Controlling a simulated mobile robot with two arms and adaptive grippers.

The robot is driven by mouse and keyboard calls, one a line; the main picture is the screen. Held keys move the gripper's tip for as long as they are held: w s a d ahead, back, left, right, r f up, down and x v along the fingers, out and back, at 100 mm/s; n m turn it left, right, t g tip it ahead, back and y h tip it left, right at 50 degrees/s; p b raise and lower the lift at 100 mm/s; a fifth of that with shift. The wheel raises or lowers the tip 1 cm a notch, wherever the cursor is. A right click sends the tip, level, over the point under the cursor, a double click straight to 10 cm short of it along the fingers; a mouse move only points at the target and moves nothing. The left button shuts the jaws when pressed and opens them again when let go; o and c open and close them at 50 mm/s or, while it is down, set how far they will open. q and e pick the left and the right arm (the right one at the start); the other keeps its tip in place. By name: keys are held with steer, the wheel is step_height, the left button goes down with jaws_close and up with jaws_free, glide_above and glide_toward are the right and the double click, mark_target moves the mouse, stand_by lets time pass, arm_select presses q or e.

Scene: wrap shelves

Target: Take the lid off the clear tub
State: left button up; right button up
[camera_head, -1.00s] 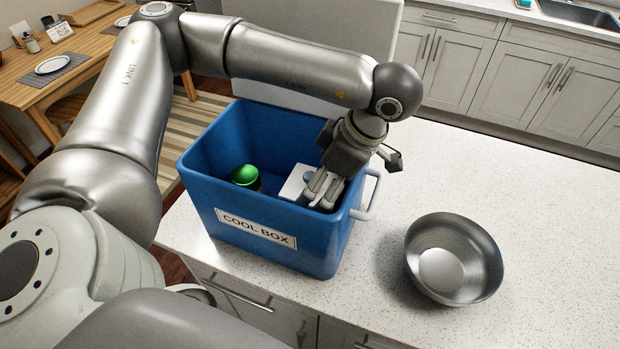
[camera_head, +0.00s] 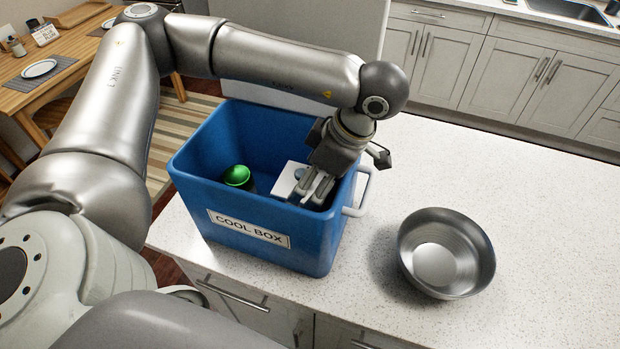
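A white, flat-topped item (camera_head: 284,179) sits inside the blue cool box (camera_head: 215,229), near its right side. It may be the tub's lid; no clear tub walls show. My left gripper (camera_head: 313,190) reaches into the box from above, with its fingers over the right part of the white item. The fingers lie close together and hide part of it. I cannot tell whether they grip anything. My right gripper is not in view.
A green-topped round item (camera_head: 238,176) stands in the box, left of the white item. A metal bowl (camera_head: 446,253) stands on the speckled counter (camera_head: 540,250) to the right. The counter around the bowl is clear. The box has a white handle (camera_head: 361,194).

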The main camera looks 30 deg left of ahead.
mark_target(314, 186)
arm_select(q)
steer(key=shift+r, duration=0.35)
step_height(314, 186, up, 2)
steer(key=shift+d+r+b, duration=0.1)
steer(key=shift+r+b, duration=0.05)
steer(key=shift+b, duration=0.3)
steer(key=s+d+r+b, duration=0.3)
steer(key=s+d+r, duration=0.6)
steer(key=s, duration=0.1)
steer(key=shift+s+r, duration=0.25)
steer(key=shift+r, duration=0.15)
